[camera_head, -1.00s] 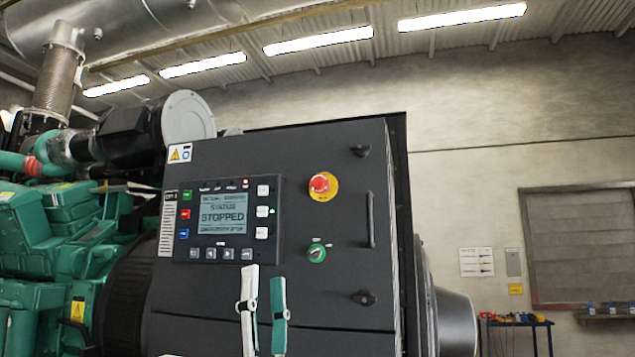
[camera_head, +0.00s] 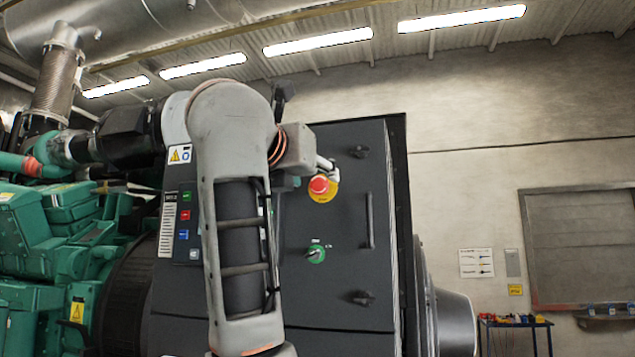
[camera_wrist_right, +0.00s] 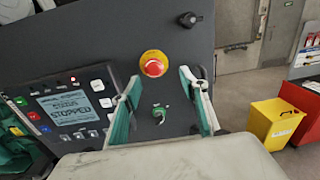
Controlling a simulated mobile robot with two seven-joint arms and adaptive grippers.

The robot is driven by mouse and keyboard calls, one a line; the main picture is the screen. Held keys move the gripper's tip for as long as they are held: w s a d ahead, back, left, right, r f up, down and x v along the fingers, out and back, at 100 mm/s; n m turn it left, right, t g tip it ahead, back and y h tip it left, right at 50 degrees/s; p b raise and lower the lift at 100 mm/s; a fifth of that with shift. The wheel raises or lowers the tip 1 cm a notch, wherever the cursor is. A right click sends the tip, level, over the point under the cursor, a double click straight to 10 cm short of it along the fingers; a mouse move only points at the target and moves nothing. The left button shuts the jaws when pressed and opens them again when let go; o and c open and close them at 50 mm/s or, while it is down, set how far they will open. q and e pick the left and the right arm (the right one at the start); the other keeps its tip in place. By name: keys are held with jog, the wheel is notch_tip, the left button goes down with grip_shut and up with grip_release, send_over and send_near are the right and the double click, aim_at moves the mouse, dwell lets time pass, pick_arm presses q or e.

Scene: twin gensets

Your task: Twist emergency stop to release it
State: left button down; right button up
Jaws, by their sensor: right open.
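The red emergency stop (camera_head: 319,185) sits on a yellow round plate on the dark grey control cabinet, above a green key switch. In the right wrist view the emergency stop (camera_wrist_right: 153,67) shows just beyond and between the fingertips. My right gripper (camera_head: 325,167) is at the button's upper edge in the head view, largely hidden behind my arm. In the wrist view my right gripper (camera_wrist_right: 159,77) is open, with its teal-lined fingers apart and nothing between them. Whether a finger touches the button, I cannot tell. My left gripper is not in view.
The green key switch (camera_head: 316,254) is below the button. A door handle (camera_head: 370,220) and black latches stand out on the right. The display (camera_wrist_right: 70,107) reads STOPPED. A yellow bin (camera_wrist_right: 274,123) stands on the floor at right.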

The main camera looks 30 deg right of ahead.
aim_at(318, 182)
jog(key=shift+y, duration=0.3)
jog(key=x, duration=0.4)
jog(key=p+x, duration=0.1)
jog(key=x, duration=0.2)
jog(key=shift+w+a+r, duration=0.25)
jog(key=shift+w+r, duration=0.05)
jog(key=shift+w, duration=0.15)
jog(key=c, duration=1.1)
